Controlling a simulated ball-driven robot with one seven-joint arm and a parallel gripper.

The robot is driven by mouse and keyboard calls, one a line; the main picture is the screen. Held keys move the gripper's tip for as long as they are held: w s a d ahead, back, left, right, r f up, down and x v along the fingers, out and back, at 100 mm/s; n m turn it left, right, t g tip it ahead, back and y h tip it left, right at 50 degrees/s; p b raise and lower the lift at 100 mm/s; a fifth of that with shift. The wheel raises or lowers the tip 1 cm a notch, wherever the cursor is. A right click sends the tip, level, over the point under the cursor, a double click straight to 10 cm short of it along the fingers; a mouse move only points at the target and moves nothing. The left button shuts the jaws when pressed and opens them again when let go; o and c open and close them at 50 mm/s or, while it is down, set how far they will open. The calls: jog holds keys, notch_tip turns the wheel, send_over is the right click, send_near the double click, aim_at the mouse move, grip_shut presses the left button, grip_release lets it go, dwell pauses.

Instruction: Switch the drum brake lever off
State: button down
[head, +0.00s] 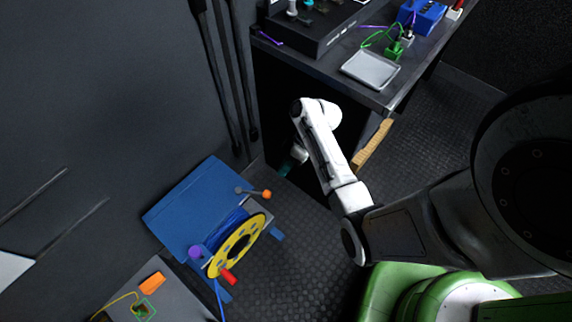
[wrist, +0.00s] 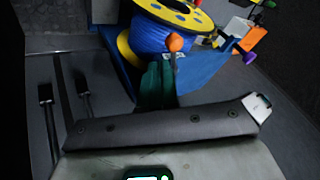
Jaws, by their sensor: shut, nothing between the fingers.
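The drum brake lever (head: 252,192) is a short grey rod with an orange knob, on the blue stand beside the cable drum. The drum (head: 238,244) has a yellow flange with round holes and blue cable. In the wrist view the orange knob (wrist: 175,42) stands just beyond my fingertips, in front of the blue cable (wrist: 150,38). My gripper (head: 287,169) has dark teal fingers, also seen in the wrist view (wrist: 158,68). It is shut and empty. In the head view it is up and right of the knob, apart from it.
A red crank handle (head: 229,277) and a purple knob (head: 195,252) sit on the drum. A grey case (head: 170,300) with an orange item is at lower left. A dark desk (head: 330,62) with equipment stands beyond my arm. Black cables or rods hang on the wall.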

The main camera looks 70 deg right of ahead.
aim_at(254, 193)
jog(key=x, duration=0.6)
jog(key=shift+a+f+b, duration=0.2)
jog(key=shift+b, duration=0.2)
jog(key=shift+a+r, duration=0.1)
